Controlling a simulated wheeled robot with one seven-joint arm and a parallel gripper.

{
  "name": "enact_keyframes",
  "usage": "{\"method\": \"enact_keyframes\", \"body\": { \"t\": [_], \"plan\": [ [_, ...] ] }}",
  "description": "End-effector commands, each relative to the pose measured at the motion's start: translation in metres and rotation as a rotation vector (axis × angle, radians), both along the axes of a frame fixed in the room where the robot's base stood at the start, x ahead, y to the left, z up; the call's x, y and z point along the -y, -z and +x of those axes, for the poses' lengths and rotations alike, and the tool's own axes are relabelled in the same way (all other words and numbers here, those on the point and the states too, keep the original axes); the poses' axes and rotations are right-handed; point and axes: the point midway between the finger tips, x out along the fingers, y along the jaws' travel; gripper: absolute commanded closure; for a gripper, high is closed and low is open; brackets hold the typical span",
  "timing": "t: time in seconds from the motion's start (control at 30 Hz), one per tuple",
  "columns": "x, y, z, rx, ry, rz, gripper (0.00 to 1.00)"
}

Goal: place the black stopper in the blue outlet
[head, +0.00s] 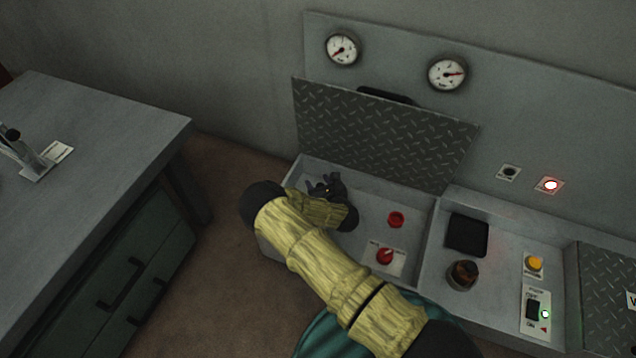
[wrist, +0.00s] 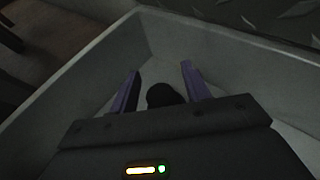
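My gripper (head: 322,184) is low inside the left open bin of the console in the head view. In the wrist view, my gripper (wrist: 160,70) has its two purple fingers spread apart. A black rounded thing, which looks like the black stopper (wrist: 163,95), lies between them, with gaps visible at both sides. My palm hides its near part. In the head view I cannot make out the stopper; my gripper and forearm cover that part of the bin. No blue outlet can be made out in either view.
The bin wall (wrist: 75,85) is close around my fingers. A raised tread-plate lid (head: 385,130) stands behind. A red round fitting (head: 396,219) and red knob (head: 385,257) are to the right. Further right are a black square (head: 467,235) and brown round piece (head: 462,275).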

Motion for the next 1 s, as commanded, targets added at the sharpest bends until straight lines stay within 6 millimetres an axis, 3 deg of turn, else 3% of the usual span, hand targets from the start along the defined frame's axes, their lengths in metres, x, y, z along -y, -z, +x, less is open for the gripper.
{"method": "enact_keyframes", "body": {
  "t": [0.23, 0.37, 1.0],
  "plan": [
    [0.0, -0.003, 0.0, 0.001, 0.0, 0.001, 0.53],
    [0.0, -0.017, 0.001, 0.001, 0.001, 0.003, 0.53],
    [0.044, -0.056, -0.094, -0.002, -0.001, -0.002, 0.53]
  ]
}}
